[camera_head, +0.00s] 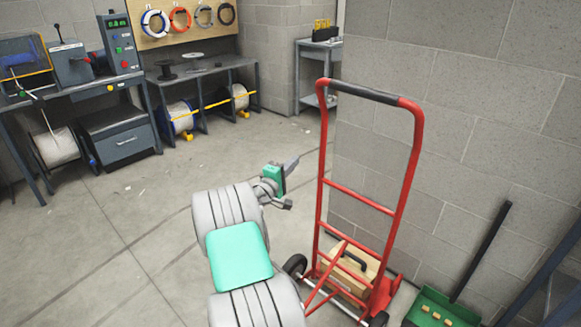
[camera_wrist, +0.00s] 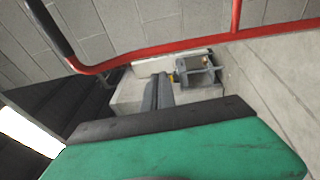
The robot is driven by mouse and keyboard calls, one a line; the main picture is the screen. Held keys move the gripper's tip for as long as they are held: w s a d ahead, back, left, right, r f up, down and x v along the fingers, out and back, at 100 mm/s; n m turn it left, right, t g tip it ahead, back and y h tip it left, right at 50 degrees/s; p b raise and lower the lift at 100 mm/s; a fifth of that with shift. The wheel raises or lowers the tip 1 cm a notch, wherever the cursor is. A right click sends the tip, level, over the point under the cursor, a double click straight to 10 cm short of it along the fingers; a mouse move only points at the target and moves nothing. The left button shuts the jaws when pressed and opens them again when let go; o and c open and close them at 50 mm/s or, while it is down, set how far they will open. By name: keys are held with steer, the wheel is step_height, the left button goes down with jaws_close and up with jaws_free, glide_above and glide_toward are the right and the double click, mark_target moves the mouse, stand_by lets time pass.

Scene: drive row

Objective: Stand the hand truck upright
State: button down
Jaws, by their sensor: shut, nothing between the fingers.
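The red hand truck (camera_head: 401,200) stands near the grey block wall, its black grip at the top and its wheels on the floor. Its frame looks close to upright, perhaps slightly tilted. A wooden box (camera_head: 341,268) with a dark handle sits low in its frame, partly hidden by the bars. My gripper (camera_head: 293,164) is shut and empty, left of the frame and apart from it in the picture. In the wrist view the shut fingers (camera_wrist: 159,93) show below the hand truck's red tube (camera_wrist: 165,48) and black grip.
A green dustpan (camera_head: 440,308) with a dark upright handle stands right of the hand truck. Workbenches (camera_head: 205,72) with cable reels and machines line the back left. A small shelf stand (camera_head: 318,62) is behind. The floor at left is mostly clear.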

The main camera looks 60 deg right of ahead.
steer(key=d, duration=0.9)
steer(key=shift+w+d+r, duration=0.2)
steer(key=shift+d+r, duration=0.05)
steer(key=shift+r, duration=0.15)
steer(key=shift+d, duration=0.1)
